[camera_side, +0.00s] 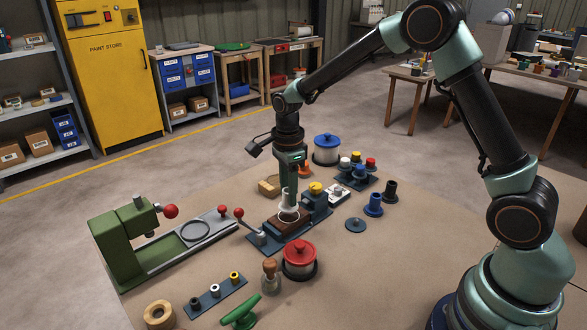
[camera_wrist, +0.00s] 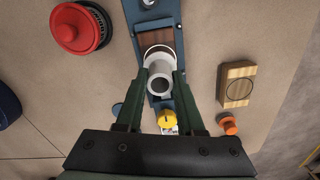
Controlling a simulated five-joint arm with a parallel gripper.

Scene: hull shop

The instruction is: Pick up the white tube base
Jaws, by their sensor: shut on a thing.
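The white tube base (camera_side: 288,213) is a short white tube on a wider round flange. It is at the brown block (camera_side: 273,228) of a dark blue fixture (camera_side: 265,243); I cannot tell whether it touches the block. My gripper (camera_side: 288,194) points down over it and is shut on its tube. In the wrist view the fingers (camera_wrist: 160,80) stand on either side of the white tube base (camera_wrist: 158,60), whose open bore faces the camera. The lower part of the bore's surroundings is partly hidden by the fingers.
The fixture carries a yellow knob (camera_side: 316,187). A red lidded pot (camera_side: 299,258) stands close in front. A green press (camera_side: 125,235) with red-balled levers is at left. Blue tubes (camera_side: 373,205) and a blue lid (camera_side: 355,225) are at right. A wooden block (camera_wrist: 237,85) lies beside the fixture.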

